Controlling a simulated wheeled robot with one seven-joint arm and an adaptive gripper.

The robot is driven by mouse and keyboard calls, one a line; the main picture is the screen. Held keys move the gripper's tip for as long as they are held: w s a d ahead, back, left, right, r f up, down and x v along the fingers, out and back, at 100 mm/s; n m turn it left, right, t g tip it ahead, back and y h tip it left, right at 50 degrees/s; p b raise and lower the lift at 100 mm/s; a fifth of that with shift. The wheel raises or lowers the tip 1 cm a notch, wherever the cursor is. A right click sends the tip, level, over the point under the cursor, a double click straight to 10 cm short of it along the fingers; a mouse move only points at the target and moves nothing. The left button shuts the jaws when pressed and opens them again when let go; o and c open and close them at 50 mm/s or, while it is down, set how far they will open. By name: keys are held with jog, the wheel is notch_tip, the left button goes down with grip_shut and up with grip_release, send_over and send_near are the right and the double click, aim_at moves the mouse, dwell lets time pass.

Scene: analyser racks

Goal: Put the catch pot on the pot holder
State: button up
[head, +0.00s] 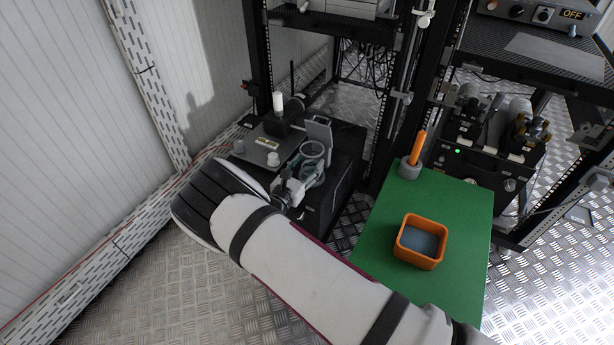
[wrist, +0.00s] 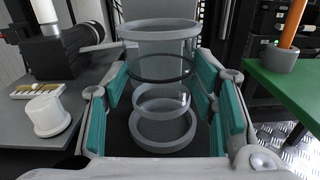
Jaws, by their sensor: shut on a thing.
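The catch pot (wrist: 158,52) is a clear cup with a grey rim, upright between the teal pads of my gripper (wrist: 162,84). The pads are shut on its sides. Below the pot in the wrist view is a grey ring (wrist: 162,145), which looks like the pot holder; I cannot tell whether the pot touches it. In the head view the catch pot (head: 312,150) is over the right part of the dark bench unit, with my gripper (head: 303,183) at its near side. My gripper and wrist partly hide the pot's lower part and the holder there.
A dark camera-like device (wrist: 70,55) with a white cylinder and a white knob (wrist: 46,115) stand left of the pot. A grey plate (head: 318,131) rises behind it. To the right, a green table (head: 380,225) bears an orange bin (head: 420,258) and an orange-handled tool (head: 418,145) in a grey stand.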

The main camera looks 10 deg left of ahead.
aim_at(307, 173)
jog(key=shift+f+b, duration=0.95)
jog(key=shift+f, duration=0.8)
jog(key=shift+f, duration=0.2)
jog(key=o, duration=1.3)
jog(key=shift+c, duration=0.2)
jog(key=shift+r, duration=0.15)
jog(key=shift+s+a+r, duration=0.1)
jog(key=shift+s+a, duration=0.05)
jog(key=shift+s, duration=0.2)
jog(key=p+v, duration=0.3)
jog(key=v, duration=0.8)
jog(key=shift+s+p, duration=0.2)
jog(key=shift+p, duration=0.15)
